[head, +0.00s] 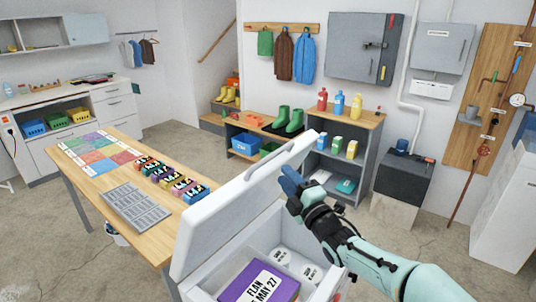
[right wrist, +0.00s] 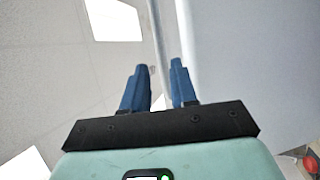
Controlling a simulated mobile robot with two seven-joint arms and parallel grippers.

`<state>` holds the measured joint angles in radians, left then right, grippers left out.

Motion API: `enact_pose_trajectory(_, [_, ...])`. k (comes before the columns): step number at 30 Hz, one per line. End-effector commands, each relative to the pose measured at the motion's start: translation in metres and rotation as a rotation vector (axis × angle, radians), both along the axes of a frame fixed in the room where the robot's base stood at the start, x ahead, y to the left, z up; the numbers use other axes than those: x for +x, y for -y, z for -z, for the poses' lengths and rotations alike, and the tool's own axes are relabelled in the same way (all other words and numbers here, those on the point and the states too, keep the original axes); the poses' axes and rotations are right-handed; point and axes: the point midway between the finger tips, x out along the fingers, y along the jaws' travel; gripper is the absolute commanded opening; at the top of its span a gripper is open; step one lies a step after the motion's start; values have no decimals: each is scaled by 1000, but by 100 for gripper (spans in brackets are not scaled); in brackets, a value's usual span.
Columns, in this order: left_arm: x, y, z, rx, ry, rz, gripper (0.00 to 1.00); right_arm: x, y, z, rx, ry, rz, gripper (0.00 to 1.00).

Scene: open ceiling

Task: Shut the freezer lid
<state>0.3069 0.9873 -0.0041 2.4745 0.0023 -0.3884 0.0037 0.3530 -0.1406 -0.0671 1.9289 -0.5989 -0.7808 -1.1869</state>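The white freezer (head: 185,291) stands at the bottom centre of the head view. Its thick lid (head: 215,225) is raised and tilted, with a long handle (head: 268,158) along its upper edge. Inside are a purple box (head: 237,281) labelled FLAN MAY 27 and white round tubs (head: 308,271). My right gripper (head: 289,180) is beside the lid's upper right end, over the open freezer. In the right wrist view its blue fingers (right wrist: 159,88) are apart, with a pale edge running up between them. Contact with the lid cannot be told. My left gripper is out of view.
A wooden table (head: 92,187) with small boxes, coloured mats and a grey tray stands left of the freezer. Behind are a shelf unit (head: 350,115) with bottles and a dark box (head: 402,178).

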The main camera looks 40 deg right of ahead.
Motion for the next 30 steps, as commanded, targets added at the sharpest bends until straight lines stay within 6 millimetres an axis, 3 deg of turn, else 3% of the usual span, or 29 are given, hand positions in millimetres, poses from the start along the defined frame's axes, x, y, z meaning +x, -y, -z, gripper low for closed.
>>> enact_pose_trajectory(9, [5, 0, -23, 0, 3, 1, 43, 67, 8, -18, 2, -1, -2, 27])
enact_pose_trajectory(15, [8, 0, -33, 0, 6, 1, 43, 95, 11, -24, 2, -1, -1, 27])
enact_pose_trajectory(28, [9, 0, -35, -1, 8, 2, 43, 105, 13, -25, 1, -1, 1, 27])
enact_pose_trajectory(29, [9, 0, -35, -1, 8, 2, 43, 105, 13, -25, 1, -1, 1, 24])
enact_pose_trajectory(30, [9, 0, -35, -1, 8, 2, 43, 105, 13, -25, 1, -1, 1, 11])
